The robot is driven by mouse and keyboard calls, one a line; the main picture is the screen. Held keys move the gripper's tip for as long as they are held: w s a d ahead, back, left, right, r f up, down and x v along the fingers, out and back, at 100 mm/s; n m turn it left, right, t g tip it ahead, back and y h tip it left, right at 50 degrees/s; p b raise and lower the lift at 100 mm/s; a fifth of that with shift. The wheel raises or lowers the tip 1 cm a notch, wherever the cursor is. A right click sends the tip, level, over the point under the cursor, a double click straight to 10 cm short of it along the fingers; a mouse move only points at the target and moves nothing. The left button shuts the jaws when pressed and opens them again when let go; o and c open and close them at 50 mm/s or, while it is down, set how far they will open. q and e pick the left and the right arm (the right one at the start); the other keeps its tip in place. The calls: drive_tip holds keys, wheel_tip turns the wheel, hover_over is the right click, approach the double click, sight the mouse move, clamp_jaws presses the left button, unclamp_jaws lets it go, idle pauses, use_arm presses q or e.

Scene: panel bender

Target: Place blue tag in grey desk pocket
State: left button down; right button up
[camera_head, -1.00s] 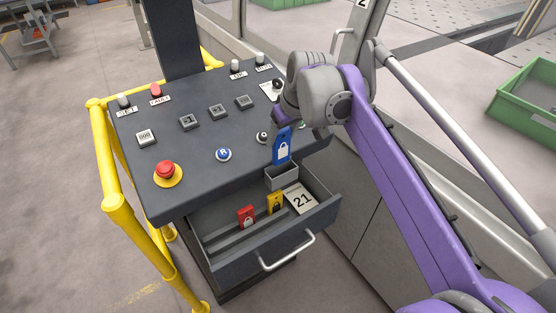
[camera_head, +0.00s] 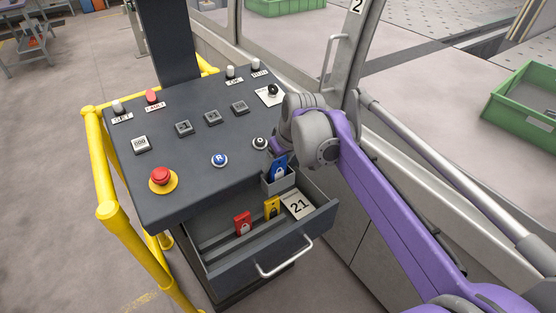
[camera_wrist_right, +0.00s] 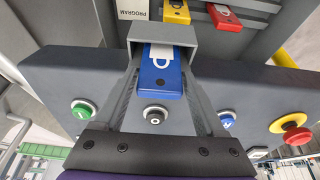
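The blue tag (camera_head: 279,169), with a white padlock picture, stands in the small grey desk pocket (camera_head: 279,185) at the right front of the control desk. Its lower part is hidden by the pocket wall, and its upper part sticks out. In the right wrist view, the tag (camera_wrist_right: 161,80) runs into the mouth of the grey pocket (camera_wrist_right: 164,32). My right gripper (camera_wrist_right: 160,75) has one finger along each side edge of the tag and appears shut on it; the contact is hard to see. In the head view, the gripper (camera_head: 276,150) is just above the pocket. My left gripper is out of view.
The desk top (camera_head: 200,150) carries buttons and a red emergency stop (camera_head: 161,175). A yellow rail (camera_head: 107,210) runs along the left.

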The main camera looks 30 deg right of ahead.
drive_tip(key=shift+o, duration=1.2)
drive_tip(key=shift+r, duration=0.2)
drive_tip(key=p+v, duration=0.1)
drive_tip(key=v, duration=1.1)
drive_tip(key=s+a+f, duration=0.5)
drive_tip(key=s+f, duration=0.3)
drive_tip(key=f, duration=0.4)
drive_tip(key=s+a+f, duration=0.5)
drive_tip(key=s+f, duration=0.3)
drive_tip(key=f, duration=0.3)
drive_tip(key=shift+s+a+f+m+t, duration=0.15)
drive_tip(key=shift+a+f+m+t, duration=0.2)
drive_tip(key=shift+m+t, duration=0.05)
